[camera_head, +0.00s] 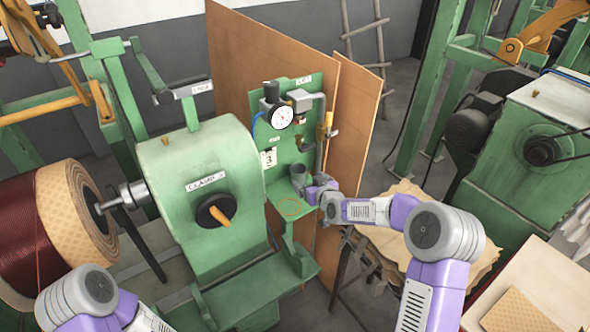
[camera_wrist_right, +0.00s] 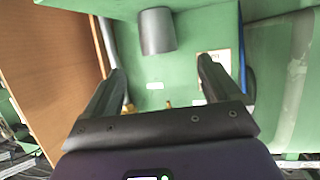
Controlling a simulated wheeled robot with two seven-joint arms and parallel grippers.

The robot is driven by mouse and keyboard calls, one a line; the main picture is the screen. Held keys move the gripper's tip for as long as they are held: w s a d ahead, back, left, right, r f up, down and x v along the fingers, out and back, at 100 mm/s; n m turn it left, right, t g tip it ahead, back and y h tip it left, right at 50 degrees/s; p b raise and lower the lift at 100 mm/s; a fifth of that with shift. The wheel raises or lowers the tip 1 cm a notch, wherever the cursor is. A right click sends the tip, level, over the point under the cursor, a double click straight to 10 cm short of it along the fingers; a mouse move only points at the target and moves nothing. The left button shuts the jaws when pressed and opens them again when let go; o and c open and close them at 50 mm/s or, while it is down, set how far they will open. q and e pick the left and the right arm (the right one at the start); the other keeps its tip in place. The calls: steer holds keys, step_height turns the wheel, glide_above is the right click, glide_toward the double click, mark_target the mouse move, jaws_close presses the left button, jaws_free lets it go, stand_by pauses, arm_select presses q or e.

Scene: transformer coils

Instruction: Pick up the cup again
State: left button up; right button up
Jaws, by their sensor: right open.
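The cup (camera_head: 298,172) is a small dark grey cylinder at the green panel, at the back of the small green shelf (camera_head: 290,207). In the right wrist view the cup (camera_wrist_right: 157,32) is at the top, beyond the fingertips and roughly between their lines. My right gripper (camera_head: 314,188) is just right of the cup in the head view. Its jaws (camera_wrist_right: 157,62) are open with nothing between them. Of my left arm only purple and grey links show at the bottom left; its gripper is out of view.
A pressure gauge (camera_head: 281,117) and pipes are mounted on the green panel above the shelf. A green machine housing (camera_head: 200,165) with a black and orange knob stands to the left. Brown boards (camera_head: 262,50) stand behind the panel.

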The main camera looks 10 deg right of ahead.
mark_target(295, 167)
steer(key=shift+x, duration=1.05)
steer(key=shift+w, duration=0.3)
steer(key=shift+r, duration=0.1)
steer(key=shift+x, duration=2.65)
steer(key=shift+d, duration=0.1)
steer(key=shift+c, duration=0.4)
steer(key=c, duration=1.2)
steer(key=shift+o, duration=0.2)
steer(key=shift+r, duration=0.1)
